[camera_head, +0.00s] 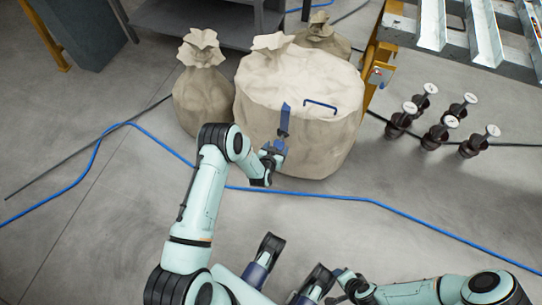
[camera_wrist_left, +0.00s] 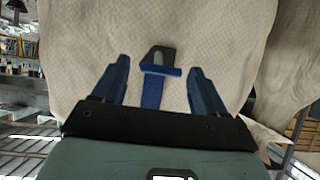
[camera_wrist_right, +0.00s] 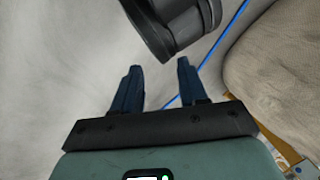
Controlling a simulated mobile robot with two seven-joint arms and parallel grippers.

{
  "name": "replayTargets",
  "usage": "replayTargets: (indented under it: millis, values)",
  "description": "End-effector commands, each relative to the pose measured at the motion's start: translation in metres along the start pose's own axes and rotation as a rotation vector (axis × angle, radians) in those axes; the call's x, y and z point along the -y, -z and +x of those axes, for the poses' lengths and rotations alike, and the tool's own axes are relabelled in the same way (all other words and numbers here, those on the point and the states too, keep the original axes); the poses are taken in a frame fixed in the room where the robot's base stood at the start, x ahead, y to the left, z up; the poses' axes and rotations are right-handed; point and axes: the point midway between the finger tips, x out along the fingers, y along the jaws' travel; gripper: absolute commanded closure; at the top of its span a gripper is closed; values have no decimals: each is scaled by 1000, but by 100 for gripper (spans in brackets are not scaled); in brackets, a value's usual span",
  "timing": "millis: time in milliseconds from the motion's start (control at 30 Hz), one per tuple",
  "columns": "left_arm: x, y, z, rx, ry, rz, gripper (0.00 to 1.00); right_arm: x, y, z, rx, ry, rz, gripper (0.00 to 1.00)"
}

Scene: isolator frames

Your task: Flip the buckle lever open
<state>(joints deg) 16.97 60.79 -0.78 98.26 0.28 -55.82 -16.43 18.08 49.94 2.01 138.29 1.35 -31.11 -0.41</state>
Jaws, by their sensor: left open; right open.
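The buckle (camera_wrist_left: 157,58), with a dark grey lever and a blue bar, sits on a blue strap (camera_wrist_left: 152,92) on the side of the large beige sack (camera_head: 312,85). In the left wrist view it lies between the fingertips of my left gripper (camera_wrist_left: 158,70), which is open, one finger on each side. I cannot tell whether the fingers touch it. In the head view the left gripper (camera_head: 273,150) is at the sack's front and partly hides the buckle. My right gripper (camera_wrist_right: 158,66) is open and empty, low and away from the sack.
A smaller tied sack (camera_head: 203,90) stands to the left of the large one. A blue handle (camera_head: 320,105) is on the large sack's top. Several dark, white-topped objects (camera_head: 435,135) stand at the right. A blue cable (camera_head: 330,195) crosses the floor.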

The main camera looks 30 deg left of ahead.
Motion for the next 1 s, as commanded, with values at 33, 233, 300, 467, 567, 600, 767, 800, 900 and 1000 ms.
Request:
replayTargets:
  millis: [33,233,300,467,567,600,767,800,900,1000]
  values:
    - [0,4,-13,1,-1,0,28,3,-6,-7,16,2,-2,57]
    - [0,4,-59,1,-1,-1,28,8,-28,-24,82,5,-8,57]
    - [0,3,-74,2,-1,-1,28,10,-34,-29,101,6,-9,57]
    - [0,2,-99,1,0,0,28,12,-44,-35,130,7,-11,57]
    - [0,2,-108,0,0,0,28,12,-47,-37,141,7,-12,57]
    - [0,1,-110,0,0,0,28,12,-48,-38,144,8,-12,57]
    - [0,1,-113,0,0,0,28,12,-50,-38,148,8,-12,57]
    - [0,1,-113,0,0,0,28,12,-50,-38,148,8,-12,57]
    - [0,1,-113,0,0,-1,28,12,-49,-38,148,8,-12,57]
    - [0,1,-112,0,0,-1,28,12,-49,-38,147,8,-12,57]
